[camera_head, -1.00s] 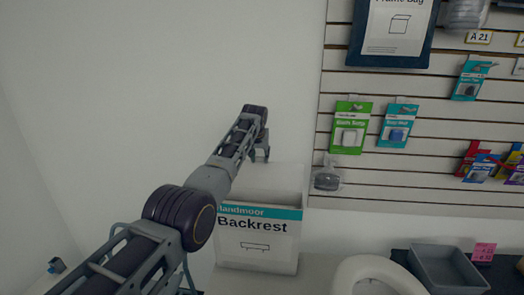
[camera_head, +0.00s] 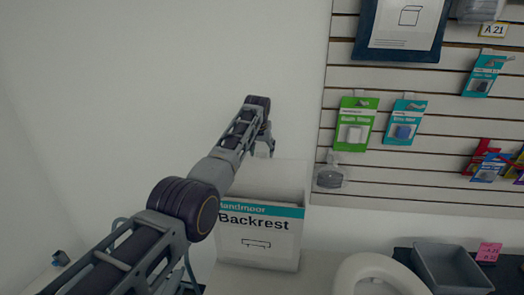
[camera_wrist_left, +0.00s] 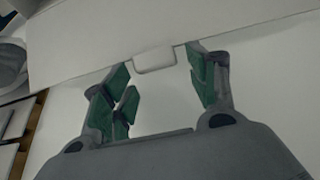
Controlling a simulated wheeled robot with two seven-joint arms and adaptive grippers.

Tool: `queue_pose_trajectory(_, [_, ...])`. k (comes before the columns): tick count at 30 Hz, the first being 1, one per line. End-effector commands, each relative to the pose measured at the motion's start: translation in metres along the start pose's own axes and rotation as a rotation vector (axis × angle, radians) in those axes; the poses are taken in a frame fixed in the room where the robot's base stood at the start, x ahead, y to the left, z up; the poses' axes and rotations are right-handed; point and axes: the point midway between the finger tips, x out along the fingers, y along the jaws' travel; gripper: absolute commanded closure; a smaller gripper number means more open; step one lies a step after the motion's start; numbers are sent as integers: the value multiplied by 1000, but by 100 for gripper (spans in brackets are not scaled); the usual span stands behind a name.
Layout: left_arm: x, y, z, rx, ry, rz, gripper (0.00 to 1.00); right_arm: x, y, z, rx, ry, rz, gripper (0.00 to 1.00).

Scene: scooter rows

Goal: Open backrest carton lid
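The backrest carton (camera_head: 258,243) is white with a teal band and stands upright below the slatted wall. Its lid (camera_head: 292,178) stands raised at the back, above the carton's front edge. My left gripper (camera_head: 267,149) is at the lid's top edge, with my arm covering part of the carton's left side. In the left wrist view, the gripper (camera_wrist_left: 163,90) is open, its green-padded fingers apart. The lid (camera_wrist_left: 150,32) crosses the top there, and a small notch or tab outline at its edge lies between the fingers. I cannot tell whether the fingers touch it. My right gripper is not in view.
A white ring-shaped seat (camera_head: 365,268) and a grey bin (camera_head: 450,268) stand to the right of the carton. Hanging packets, such as a green one (camera_head: 354,125), are on the slatted wall (camera_head: 420,180). The plain wall on the left is clear.

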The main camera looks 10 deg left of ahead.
Motion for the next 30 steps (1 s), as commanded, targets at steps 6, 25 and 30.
queue_pose_trajectory(6, [2,1,2,1,-6,1,39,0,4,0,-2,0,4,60])
queue_pose_trajectory(25, [-16,1,2,1,-7,1,39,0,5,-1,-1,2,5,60])
queue_pose_trajectory(30, [-30,1,2,1,-7,1,39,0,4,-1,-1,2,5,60])
